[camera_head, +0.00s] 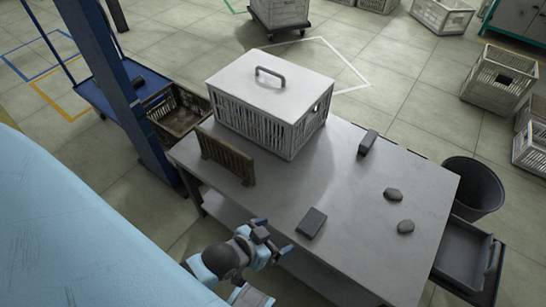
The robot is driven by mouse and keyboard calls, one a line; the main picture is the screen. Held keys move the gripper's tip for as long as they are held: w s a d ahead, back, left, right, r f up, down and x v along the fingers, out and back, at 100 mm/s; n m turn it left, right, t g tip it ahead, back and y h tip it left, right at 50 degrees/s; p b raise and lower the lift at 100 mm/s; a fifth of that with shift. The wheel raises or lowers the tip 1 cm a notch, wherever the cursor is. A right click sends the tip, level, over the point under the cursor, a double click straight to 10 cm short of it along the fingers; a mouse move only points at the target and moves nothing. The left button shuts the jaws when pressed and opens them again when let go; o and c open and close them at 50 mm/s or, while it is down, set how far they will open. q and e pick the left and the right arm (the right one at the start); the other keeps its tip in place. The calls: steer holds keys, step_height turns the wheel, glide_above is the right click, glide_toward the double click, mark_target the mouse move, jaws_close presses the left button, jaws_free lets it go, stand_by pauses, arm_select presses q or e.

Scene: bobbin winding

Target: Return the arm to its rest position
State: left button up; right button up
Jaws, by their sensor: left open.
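My left gripper (275,238) is open, near the front left edge of the grey table (340,215). Nothing shows between its fingers. A dark flat block (311,222) lies on the table just right of the gripper, apart from it. My light blue arm reaches in from the lower left. My right gripper is not in view.
On the table are a white lidded crate (270,90), a brown slatted rack (226,156), a small dark block (367,143) and two dark flat pieces (393,194). A blue post (118,85) stands left; a black bin (473,188) stands right. The table's middle is clear.

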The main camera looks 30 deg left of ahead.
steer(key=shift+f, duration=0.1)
arm_select(q)
step_height(320, 180, up, 16)
steer(key=s+a+p, duration=0.1)
steer(key=p, duration=2)
steer(key=shift+a, duration=0.25)
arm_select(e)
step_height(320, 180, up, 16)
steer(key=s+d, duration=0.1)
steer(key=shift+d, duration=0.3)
